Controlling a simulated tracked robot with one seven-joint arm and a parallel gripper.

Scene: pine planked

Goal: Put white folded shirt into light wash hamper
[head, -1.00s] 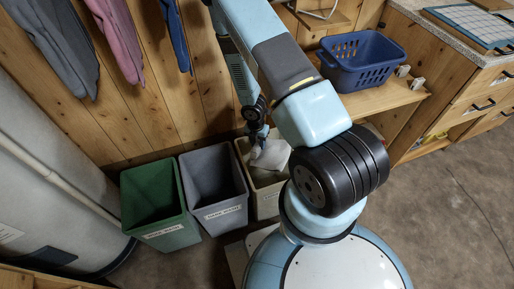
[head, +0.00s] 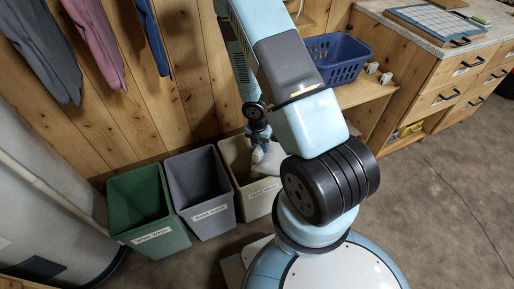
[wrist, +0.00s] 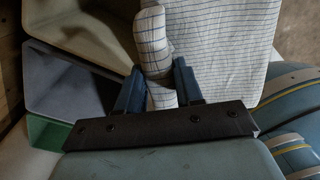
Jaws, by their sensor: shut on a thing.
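The white shirt (head: 268,158), with thin blue checked lines, hangs from my gripper (head: 260,138) at the beige hamper (head: 265,196). In the wrist view my gripper (wrist: 157,70) is shut on a bunched fold of the shirt (wrist: 225,50), whose flat part spreads to the right. The beige hamper (wrist: 75,18) is at upper left there. In the head view the shirt overlaps the right part of the hamper's opening; its height above the rim is hard to judge. My arm hides the hamper's right side, and its label is too small to read surely.
A grey hamper (head: 208,218) and a green hamper (head: 155,240) stand left of the beige one. A blue basket (head: 338,72) sits on a wooden shelf at right, beside a drawer counter (head: 440,95). Clothes hang on the plank wall. Floor at right is clear.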

